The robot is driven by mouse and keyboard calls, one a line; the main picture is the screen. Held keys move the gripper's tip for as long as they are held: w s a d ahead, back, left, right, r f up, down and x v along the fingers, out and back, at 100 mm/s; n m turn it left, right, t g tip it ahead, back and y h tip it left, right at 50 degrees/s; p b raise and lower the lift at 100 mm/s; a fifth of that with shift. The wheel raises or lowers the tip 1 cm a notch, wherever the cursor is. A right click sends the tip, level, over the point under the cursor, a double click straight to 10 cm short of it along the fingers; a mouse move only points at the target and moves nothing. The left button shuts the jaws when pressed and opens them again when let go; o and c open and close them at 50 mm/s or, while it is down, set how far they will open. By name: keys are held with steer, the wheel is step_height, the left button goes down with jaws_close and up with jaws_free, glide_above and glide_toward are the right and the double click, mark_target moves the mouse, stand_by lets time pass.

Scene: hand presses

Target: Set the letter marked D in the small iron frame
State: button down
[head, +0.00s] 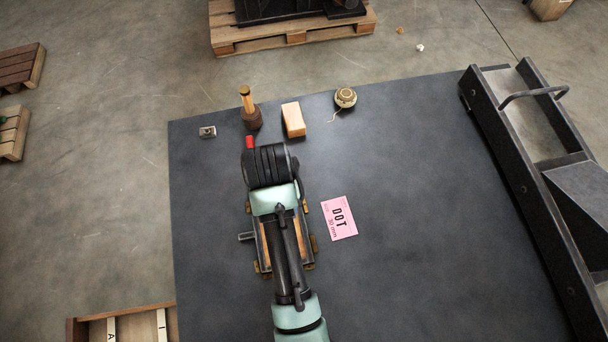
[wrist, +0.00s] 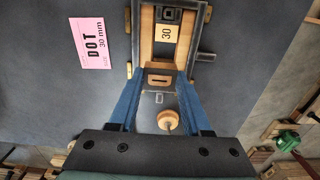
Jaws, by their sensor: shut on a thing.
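My gripper (wrist: 160,78) is shut on a small wooden block (wrist: 159,80), which shows between the blue fingertips in the wrist view. A dark rounded mark is on its face; I cannot read it for certain as a D. The small iron frame (wrist: 137,28) lies just beyond the fingertips, with wooden strips inside, a piece marked 30 (wrist: 168,32) and a dark piece (wrist: 168,14) at its upper end. I cannot tell whether the held block is inside or above the frame's near end. In the head view my arm covers much of the frame (head: 308,250).
A pink card (head: 339,218) reading DOT, 30 mm lies right of the frame. A wooden-handled tool (head: 250,108), wooden block (head: 293,120), string ball (head: 345,97) and small metal piece (head: 207,132) stand at the far edge. A large press (head: 520,165) fills the right side.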

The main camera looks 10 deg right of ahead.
steer(key=f, duration=0.3)
steer(key=a+f, duration=0.1)
steer(key=f, duration=0.1)
steer(key=shift+s+a+p, duration=0.1)
steer(key=shift+s+p, duration=0.25)
steer(key=shift+w+f, duration=0.1)
steer(key=shift+f, duration=0.2)
step_height(320, 180, down, 4)
steer(key=shift+f, duration=0.15)
